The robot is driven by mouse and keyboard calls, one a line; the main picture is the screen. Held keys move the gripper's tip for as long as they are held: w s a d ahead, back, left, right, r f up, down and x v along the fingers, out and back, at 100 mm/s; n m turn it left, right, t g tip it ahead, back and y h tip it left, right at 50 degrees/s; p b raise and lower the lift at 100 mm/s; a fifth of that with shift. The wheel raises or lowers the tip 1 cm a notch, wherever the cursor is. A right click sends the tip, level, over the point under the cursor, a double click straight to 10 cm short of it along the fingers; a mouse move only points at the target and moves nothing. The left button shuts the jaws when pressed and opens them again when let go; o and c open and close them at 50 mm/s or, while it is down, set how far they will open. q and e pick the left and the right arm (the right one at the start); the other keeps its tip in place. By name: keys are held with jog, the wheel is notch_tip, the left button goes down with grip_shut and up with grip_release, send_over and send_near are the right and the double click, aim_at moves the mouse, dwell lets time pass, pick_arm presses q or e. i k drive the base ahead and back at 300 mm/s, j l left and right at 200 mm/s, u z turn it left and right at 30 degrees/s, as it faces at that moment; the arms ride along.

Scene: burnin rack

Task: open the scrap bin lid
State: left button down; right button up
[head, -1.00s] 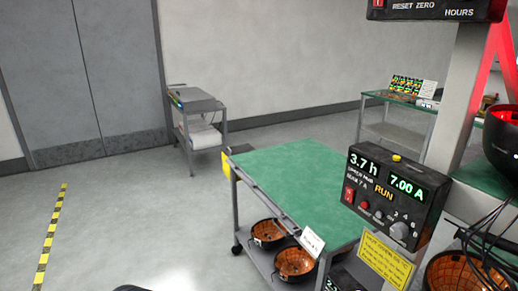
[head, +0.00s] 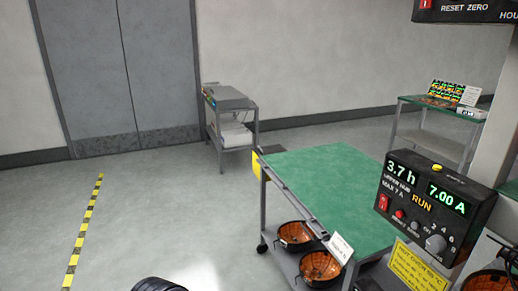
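I see no scrap bin or lid that I can make out in the head view. Neither of my grippers shows as a pair of fingers. A dark rounded part (head: 159,285) sits at the bottom edge, left of the middle, cut off by the frame; I cannot tell what it is.
A green-topped cart (head: 325,185) with orange-lined bowls (head: 321,267) below stands right of the middle. A control box (head: 436,203) reads 3.7 h and 7.00 A at right. A small cart (head: 231,130) stands by the grey doors (head: 120,75). The floor at left is clear.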

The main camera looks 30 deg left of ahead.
aim_at(268, 150)
jog(key=i+j+u, duration=0.2)
jog(key=u, duration=0.15)
jog(key=i+j+u, duration=0.45)
jog(key=i+j, duration=0.2)
jog(key=i, duration=0.15)
jog(key=i+j+u, duration=0.1)
jog(key=i+j, duration=0.15)
jog(key=i, duration=0.2)
jog(key=i+j+u, duration=0.1)
jog(key=i+j, duration=0.15)
jog(key=i, duration=0.2)
jog(key=i+j+u, duration=0.1)
jog(key=i, duration=0.35)
jog(key=i+j, duration=0.2)
jog(key=i, duration=0.25)
jog(key=i+j, duration=0.2)
jog(key=i, duration=0.2)
jog(key=i+j, duration=0.2)
jog(key=i, duration=0.25)
